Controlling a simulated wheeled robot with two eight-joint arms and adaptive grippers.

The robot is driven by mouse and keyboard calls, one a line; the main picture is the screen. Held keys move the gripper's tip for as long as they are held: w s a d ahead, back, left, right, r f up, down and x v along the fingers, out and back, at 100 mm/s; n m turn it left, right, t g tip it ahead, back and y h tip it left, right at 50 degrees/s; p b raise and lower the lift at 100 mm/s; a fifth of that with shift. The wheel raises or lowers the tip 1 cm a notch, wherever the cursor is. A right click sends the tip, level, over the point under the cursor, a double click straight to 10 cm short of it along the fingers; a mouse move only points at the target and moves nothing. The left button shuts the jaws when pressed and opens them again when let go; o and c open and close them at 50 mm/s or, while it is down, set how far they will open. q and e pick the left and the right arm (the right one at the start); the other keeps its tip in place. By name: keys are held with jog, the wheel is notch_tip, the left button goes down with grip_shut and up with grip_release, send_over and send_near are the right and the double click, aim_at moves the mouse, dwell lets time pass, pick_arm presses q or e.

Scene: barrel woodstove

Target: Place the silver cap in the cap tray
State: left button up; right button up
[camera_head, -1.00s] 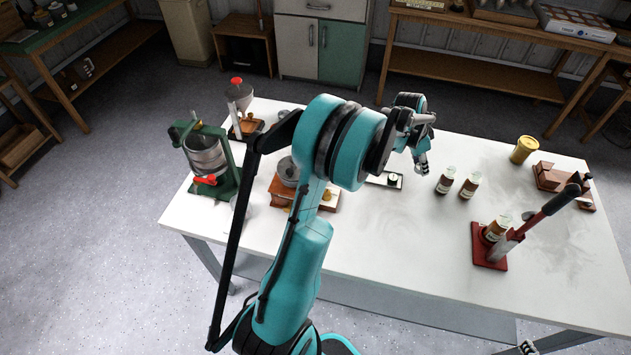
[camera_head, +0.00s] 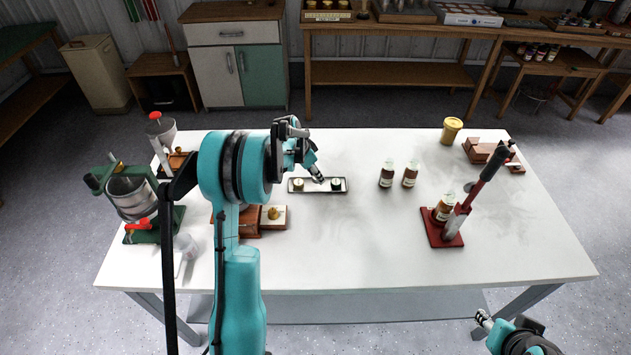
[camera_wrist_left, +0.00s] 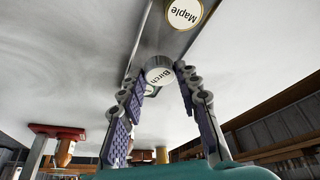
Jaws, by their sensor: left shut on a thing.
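My left gripper (camera_head: 318,179) is over the middle of the cap tray (camera_head: 318,191), a narrow dark-rimmed strip on the white table. In the left wrist view its purple-padded fingers (camera_wrist_left: 160,78) are shut on the silver cap (camera_wrist_left: 158,68), whose white top reads "Birch". A gold-rimmed cap marked "Maple" (camera_wrist_left: 184,13) sits in the tray, and it also shows at the tray's left in the head view (camera_head: 298,184). A dark cap (camera_head: 336,184) sits at the right. I cannot tell whether the silver cap touches the tray. My right gripper (camera_head: 484,319) is low at the bottom right, its jaws unclear.
Two brown bottles (camera_head: 387,174) stand right of the tray. A red press (camera_head: 442,235) holds another bottle. A yellow tin (camera_head: 451,130) stands at the back right. A green-framed machine (camera_head: 132,200) stands at the left. The table's front middle is clear.

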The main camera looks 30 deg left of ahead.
pick_arm(q)
notch_tip(320, 180, down, 2)
jog(key=shift+f+b, duration=0.25)
jog(key=shift+b, duration=0.05)
jog(key=shift+f, duration=0.15)
jog(key=o, duration=0.7)
jog(key=shift+c, duration=0.2)
